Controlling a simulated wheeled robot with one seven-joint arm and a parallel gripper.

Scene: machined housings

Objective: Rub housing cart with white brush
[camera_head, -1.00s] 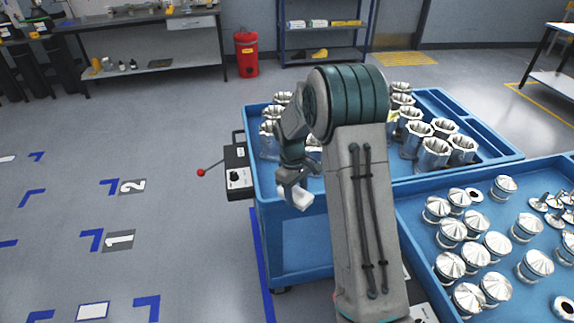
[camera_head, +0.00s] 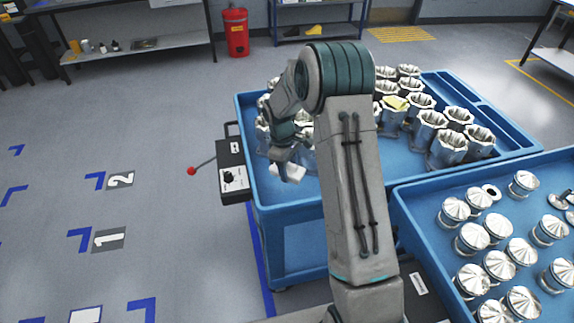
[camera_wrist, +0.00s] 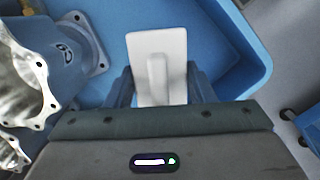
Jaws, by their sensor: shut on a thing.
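My gripper (camera_head: 283,162) is shut on the white brush (camera_wrist: 157,62), a flat white block with a raised grip; it also shows in the head view (camera_head: 289,173). The brush is over the near left part of the blue housing cart (camera_head: 300,240), inside its rim in the wrist view (camera_wrist: 225,85). I cannot tell whether it touches the tray surface. Silver housings (camera_head: 431,128) stand on the cart, several of them to the right and behind my arm. One housing (camera_wrist: 25,75) is close on the left in the wrist view. My arm hides part of the cart.
A control box (camera_head: 233,172) with a red-knobbed lever (camera_head: 191,171) is on the cart's left side. A second blue cart (camera_head: 425,240) with several silver round parts stands at the right. Floor at left is clear.

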